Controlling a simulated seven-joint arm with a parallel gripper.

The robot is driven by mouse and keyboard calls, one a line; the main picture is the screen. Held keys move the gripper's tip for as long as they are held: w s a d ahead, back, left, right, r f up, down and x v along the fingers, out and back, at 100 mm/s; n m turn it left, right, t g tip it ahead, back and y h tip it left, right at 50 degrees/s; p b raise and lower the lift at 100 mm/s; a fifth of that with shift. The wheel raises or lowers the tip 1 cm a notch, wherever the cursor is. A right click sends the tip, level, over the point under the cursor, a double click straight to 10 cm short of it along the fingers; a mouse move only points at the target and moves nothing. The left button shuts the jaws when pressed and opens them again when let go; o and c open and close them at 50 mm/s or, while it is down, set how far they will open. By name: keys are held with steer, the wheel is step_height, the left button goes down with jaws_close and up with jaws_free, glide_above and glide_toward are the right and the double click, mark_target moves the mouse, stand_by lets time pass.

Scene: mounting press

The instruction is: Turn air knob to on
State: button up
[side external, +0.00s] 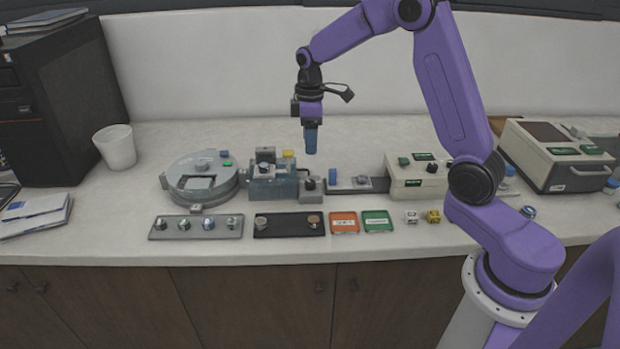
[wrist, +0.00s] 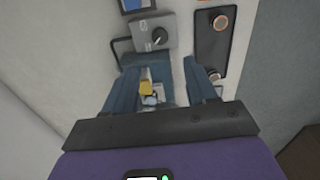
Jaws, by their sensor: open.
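A small grey box (side external: 311,195) with a dark round knob (side external: 308,184) stands right of the blue-grey press (side external: 285,187). In the wrist view the knob (wrist: 159,36) shows a pale pointer mark, and the box has small markings too blurred to read. I take this for the air knob, though its label cannot be read. My gripper (side external: 311,153) points down, open and empty, in the air above the press area and apart from the knob. In the wrist view its two blue fingers (wrist: 161,72) lie below the knob box in the picture.
A yellow block (side external: 288,154) stands by the press, left of my gripper. A black tray (side external: 289,233) with two round pieces, an orange tray (side external: 344,229) and a green tray (side external: 377,228) lie in front. A cream control box (side external: 418,188) stands to the right.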

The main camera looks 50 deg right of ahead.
mark_target(310, 182)
step_height(310, 182, down, 12)
steer(key=shift+f, duration=0.25)
stand_by(0.3)
steer(key=c, duration=1.1)
